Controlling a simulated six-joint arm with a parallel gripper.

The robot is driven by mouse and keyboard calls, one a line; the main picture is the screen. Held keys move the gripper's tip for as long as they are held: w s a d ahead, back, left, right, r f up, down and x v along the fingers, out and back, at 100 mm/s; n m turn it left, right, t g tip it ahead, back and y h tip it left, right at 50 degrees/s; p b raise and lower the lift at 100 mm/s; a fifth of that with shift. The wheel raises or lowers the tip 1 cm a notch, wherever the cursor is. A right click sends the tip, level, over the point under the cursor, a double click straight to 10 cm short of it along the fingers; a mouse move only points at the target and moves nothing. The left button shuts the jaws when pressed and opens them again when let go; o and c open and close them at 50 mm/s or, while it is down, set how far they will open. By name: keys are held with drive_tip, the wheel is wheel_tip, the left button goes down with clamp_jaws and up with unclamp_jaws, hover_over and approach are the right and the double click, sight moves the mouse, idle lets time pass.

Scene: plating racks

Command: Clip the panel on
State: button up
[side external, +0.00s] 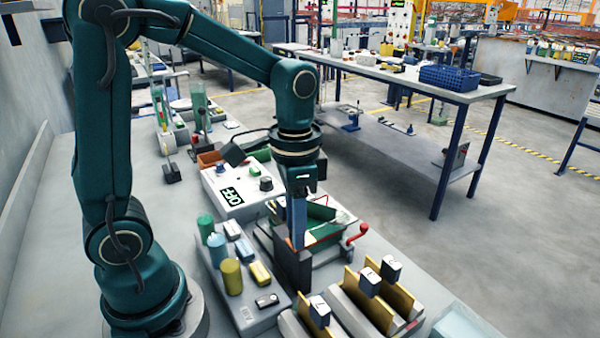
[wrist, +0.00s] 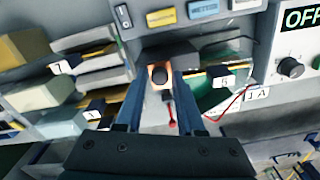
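My gripper (side external: 297,243) points down over a dark block (side external: 292,268) at the fixture in the middle of the bench. In the wrist view its two blue fingers (wrist: 161,75) stand apart, on either side of an orange-brown piece with a round black top (wrist: 159,76). I cannot tell whether they press on it. Yellow panels (side external: 372,302) with numbered tags (side external: 370,281) stand in grey slotted racks (side external: 349,316) at the front right.
A red-knobbed lever (side external: 361,230) sticks up right of the fixture. A control box reading OFF (side external: 230,191) stands behind it.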

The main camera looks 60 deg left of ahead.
clamp_jaws()
idle(1.2)
